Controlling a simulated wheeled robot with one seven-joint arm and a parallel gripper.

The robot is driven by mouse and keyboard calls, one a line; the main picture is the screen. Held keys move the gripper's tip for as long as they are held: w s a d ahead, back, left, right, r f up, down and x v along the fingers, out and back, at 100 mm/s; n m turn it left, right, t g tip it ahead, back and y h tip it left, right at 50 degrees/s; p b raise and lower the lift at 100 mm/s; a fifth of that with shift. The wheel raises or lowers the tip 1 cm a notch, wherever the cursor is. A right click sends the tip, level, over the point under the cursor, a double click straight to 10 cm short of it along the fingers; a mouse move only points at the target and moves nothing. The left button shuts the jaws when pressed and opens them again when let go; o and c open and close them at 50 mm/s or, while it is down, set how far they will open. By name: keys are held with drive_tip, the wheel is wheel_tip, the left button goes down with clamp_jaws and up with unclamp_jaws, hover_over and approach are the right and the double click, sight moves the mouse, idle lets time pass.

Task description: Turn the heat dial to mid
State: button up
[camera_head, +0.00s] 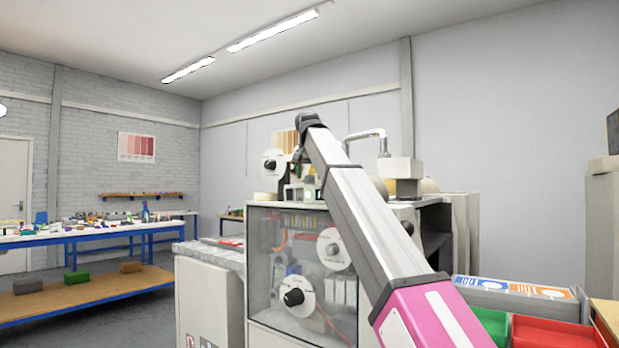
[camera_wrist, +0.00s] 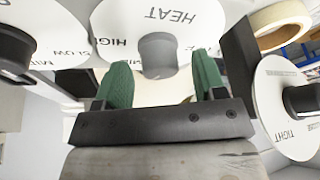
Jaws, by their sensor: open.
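The heat dial (camera_wrist: 158,17) is a white disc marked HEAT and HIGH, upside down at the top middle of the wrist view. Its grey knob (camera_wrist: 158,58) stands out from the disc. My gripper (camera_wrist: 160,62) is open, its two green fingertips on either side of the knob in the picture, with a gap at each side. I cannot tell how deep the fingers reach around it. The knob's pointer and setting cannot be made out. In the head view, my arm covers much of the machine's top, and I cannot tell which dial is the heat one.
A dial marked SLOW (camera_wrist: 45,30) is close on the left, and one marked TIGHT (camera_wrist: 288,118) on the right. A cream tape roll (camera_wrist: 278,25) is at upper right. The machine (camera_head: 262,255) has a clear front; red (camera_head: 550,333) and green bins stand at lower right.

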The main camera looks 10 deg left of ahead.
drive_tip(key=v, duration=0.9)
drive_tip(key=shift+r, duration=0.3)
drive_tip(key=shift+s+f, duration=0.1)
drive_tip(key=shift+s, duration=0.05)
